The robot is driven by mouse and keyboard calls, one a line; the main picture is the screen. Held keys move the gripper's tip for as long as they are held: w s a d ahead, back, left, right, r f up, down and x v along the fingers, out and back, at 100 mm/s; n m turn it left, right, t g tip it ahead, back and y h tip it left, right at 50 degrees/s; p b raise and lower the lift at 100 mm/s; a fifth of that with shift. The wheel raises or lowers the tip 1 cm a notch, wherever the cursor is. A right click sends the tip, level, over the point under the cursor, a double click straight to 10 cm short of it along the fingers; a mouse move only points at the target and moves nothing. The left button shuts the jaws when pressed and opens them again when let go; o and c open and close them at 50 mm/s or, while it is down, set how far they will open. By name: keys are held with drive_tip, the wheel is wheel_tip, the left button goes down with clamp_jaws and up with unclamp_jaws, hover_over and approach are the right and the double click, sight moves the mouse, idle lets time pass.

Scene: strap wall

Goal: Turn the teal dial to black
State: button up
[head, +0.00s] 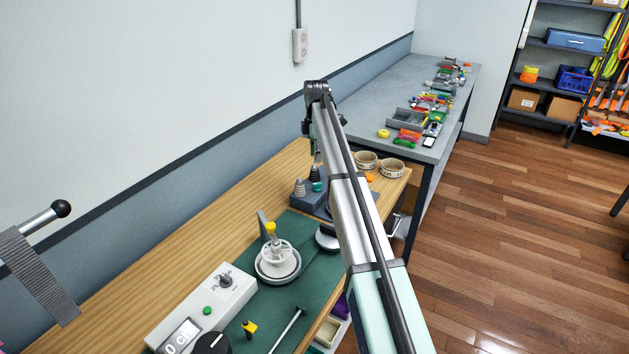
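A small teal piece, which looks like the teal dial (317,186), sits on a dark grey block (309,207) on the wooden bench, beside grey ribbed cones. My arm reaches over the bench from the lower right and bends down at its far end. My gripper (315,160) points down just above the teal piece and the block, partly hidden by my own arm. Its fingers are too small to tell if they are open or shut, or if they touch the teal piece. No black mark for the dial can be made out.
A green mat (285,305) holds a white round device (277,258) with a yellow top. A white control box (205,308) with knobs stands at the front left. Two round bowls (391,167) sit right of my arm. A grey table (395,85) with many small items stands behind.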

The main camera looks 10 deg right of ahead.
sight(317, 186)
wheel_tip(317, 186, down, 12)
drive_tip(key=p, duration=0.3)
drive_tip(key=shift+f, duration=0.1)
clamp_jaws()
